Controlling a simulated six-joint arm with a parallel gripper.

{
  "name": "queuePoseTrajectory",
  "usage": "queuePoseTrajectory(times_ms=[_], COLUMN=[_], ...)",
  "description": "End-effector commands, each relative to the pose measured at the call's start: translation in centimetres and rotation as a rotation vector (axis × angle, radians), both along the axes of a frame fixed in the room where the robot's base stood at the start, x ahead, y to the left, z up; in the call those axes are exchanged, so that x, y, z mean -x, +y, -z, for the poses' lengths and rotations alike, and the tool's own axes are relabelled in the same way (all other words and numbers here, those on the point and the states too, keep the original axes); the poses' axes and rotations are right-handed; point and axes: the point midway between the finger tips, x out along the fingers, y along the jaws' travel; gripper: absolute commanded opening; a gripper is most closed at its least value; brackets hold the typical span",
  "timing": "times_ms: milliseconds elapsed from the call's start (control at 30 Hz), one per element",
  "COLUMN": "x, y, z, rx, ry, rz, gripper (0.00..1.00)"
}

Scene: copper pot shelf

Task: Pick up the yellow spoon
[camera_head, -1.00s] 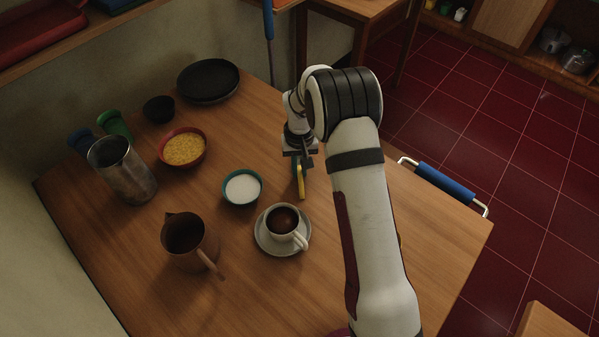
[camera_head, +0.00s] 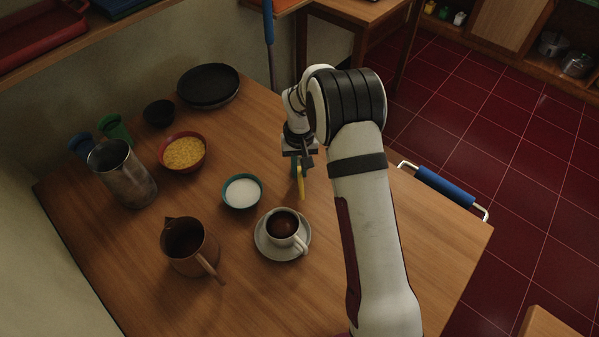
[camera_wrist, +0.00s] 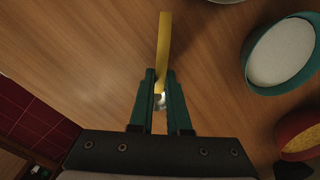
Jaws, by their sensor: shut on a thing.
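The yellow spoon (camera_head: 301,184) is on the right side of the wooden table, to the right of the teal bowl of white contents (camera_head: 242,191). In the wrist view its yellow handle (camera_wrist: 164,52) runs up from between the green fingers, and a small shiny part of it shows behind them. My gripper (camera_head: 301,163) is shut on the spoon; the fingers (camera_wrist: 160,82) also show in the wrist view. The head view does not make clear whether the spoon touches the table. My arm stands close to its right.
A cup of dark liquid (camera_head: 282,223) on a saucer (camera_head: 268,247) stands just below the spoon. A brown jug (camera_head: 189,250), a red bowl of yellow grains (camera_head: 183,152), a metal canister (camera_head: 124,177) and a black pan (camera_head: 208,83) are further left. Bare table lies between them.

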Motion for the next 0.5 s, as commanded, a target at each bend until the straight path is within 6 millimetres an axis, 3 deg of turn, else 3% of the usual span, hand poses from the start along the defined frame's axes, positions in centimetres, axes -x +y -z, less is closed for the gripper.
queuePoseTrajectory(times_ms=[133,500], x=[0.0,3.5], y=[-0.2,-8.3], z=[-2.8,-7.8], rx=[0.001,0.001], ry=[-0.002,-0.001], rz=[0.001,0.004], gripper=[0.0,0.0])
